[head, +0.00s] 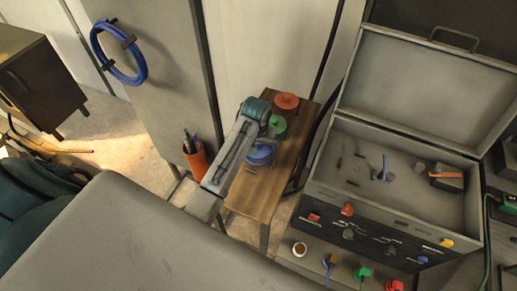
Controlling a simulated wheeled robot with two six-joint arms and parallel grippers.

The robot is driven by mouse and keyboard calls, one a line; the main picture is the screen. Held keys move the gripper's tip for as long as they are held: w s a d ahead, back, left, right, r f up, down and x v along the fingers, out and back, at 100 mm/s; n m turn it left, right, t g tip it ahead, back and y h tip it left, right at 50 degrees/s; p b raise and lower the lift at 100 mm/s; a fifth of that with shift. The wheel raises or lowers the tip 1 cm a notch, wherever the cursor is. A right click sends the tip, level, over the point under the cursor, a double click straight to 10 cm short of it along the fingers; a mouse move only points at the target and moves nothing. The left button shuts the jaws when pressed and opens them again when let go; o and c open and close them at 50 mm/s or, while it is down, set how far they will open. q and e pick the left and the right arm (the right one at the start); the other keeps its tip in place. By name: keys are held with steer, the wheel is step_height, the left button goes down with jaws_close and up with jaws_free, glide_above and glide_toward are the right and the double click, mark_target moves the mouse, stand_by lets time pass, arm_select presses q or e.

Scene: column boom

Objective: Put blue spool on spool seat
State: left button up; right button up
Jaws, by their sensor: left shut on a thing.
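The blue spool (259,155) is at the middle of a narrow wooden table (254,202), partly covered by my left arm. My left gripper (264,141) points down over it and is shut on it. The fingertips are small and mostly hidden by the arm. A green spool (279,124) and an orange-red spool (287,101) stand farther back on the same table. I cannot make out the spool seat clearly, nor tell whether the blue spool touches the table. My right gripper is out of view.
An open grey case (408,190) with small tools stands to the right of the table. An orange cup with pens (196,158) is at the left. A blue cable coil (118,53) hangs on the grey panel. The table's front end is bare.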

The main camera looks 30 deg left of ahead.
arm_select(q)
step_height(320, 180, down, 3)
steer(key=shift+d+r, duration=0.1)
steer(key=shift+r, duration=0.05)
steer(key=o, duration=1.5)
steer(key=shift+s+f, duration=0.1)
steer(key=shift+f, duration=0.1)
steer(key=shift+r, duration=0.1)
steer(key=r+b, duration=0.1)
steer(key=r, duration=0.1)
steer(key=r+b, duration=0.1)
steer(key=r, duration=0.1)
steer(key=r+b, duration=0.1)
steer(key=r, duration=0.2)
steer(key=shift+s+d, duration=0.1)
steer(key=shift+s, duration=0.25)
steer(key=r, duration=0.1)
steer(key=r+p, duration=0.1)
steer(key=r, duration=0.1)
steer(key=shift+s+r+p, duration=0.25)
steer(key=shift+r+p, duration=0.15)
steer(key=shift+s+r+p, duration=0.15)
steer(key=shift+r+p, duration=0.45)
steer(key=shift+p, duration=0.05)
